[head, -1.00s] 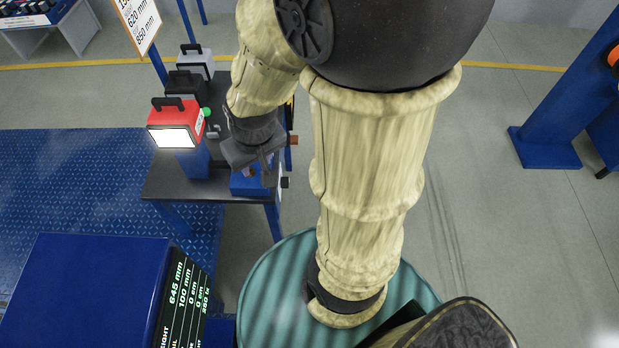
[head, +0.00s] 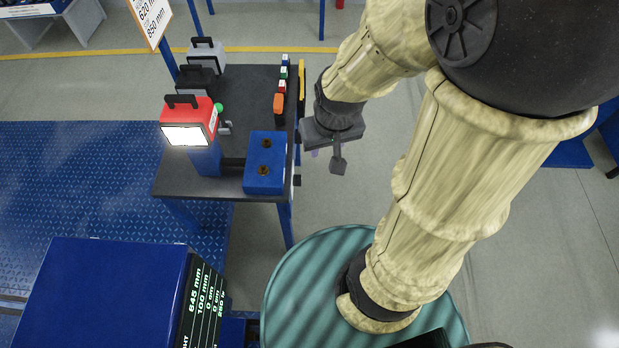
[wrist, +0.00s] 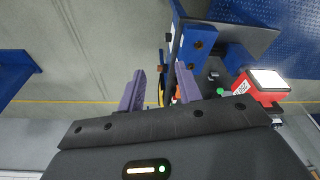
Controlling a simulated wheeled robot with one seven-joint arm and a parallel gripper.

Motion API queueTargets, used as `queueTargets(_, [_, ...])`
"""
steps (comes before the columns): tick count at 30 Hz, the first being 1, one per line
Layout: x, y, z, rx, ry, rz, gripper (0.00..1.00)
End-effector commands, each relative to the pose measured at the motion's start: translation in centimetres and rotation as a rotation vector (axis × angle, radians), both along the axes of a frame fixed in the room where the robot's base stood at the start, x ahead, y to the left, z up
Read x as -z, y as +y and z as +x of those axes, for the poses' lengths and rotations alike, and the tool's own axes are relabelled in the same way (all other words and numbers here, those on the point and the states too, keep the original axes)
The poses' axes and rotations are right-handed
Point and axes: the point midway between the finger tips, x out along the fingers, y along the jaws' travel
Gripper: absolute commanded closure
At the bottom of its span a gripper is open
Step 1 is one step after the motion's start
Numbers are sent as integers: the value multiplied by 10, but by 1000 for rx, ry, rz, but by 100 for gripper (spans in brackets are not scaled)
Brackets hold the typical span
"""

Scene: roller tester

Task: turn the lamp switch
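The red lamp (head: 190,110) with a black handle stands on a blue post on the dark table, and its white panel is lit. A small green knob (head: 218,107) shows on its right side, with a small grey lever-like part (head: 225,128) below it. I cannot tell which is the switch. The lamp also shows at the right of the wrist view (wrist: 258,93). My gripper (head: 326,160) hangs right of the table's edge, apart from the lamp. In the wrist view its two purple fingers (wrist: 160,90) are spread with nothing held between them.
An orange part (head: 279,103) and small coloured pieces line the far right edge. Grey (head: 206,57) and black (head: 194,80) cases stand behind the lamp.

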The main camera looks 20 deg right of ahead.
Motion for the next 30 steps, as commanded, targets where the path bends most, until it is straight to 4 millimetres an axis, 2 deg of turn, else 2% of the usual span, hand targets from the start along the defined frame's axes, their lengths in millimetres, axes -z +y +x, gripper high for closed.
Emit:
queueTargets(8, [2,0,0,6,3,1,65])
queueTargets(11, [14,-3,4,49,26,15,65])
queueTargets(13, [30,-6,8,113,62,34,65])
queueTargets(17, [75,-14,20,308,169,98,65])
queueTargets(30, [251,-41,72,1128,673,441,65])
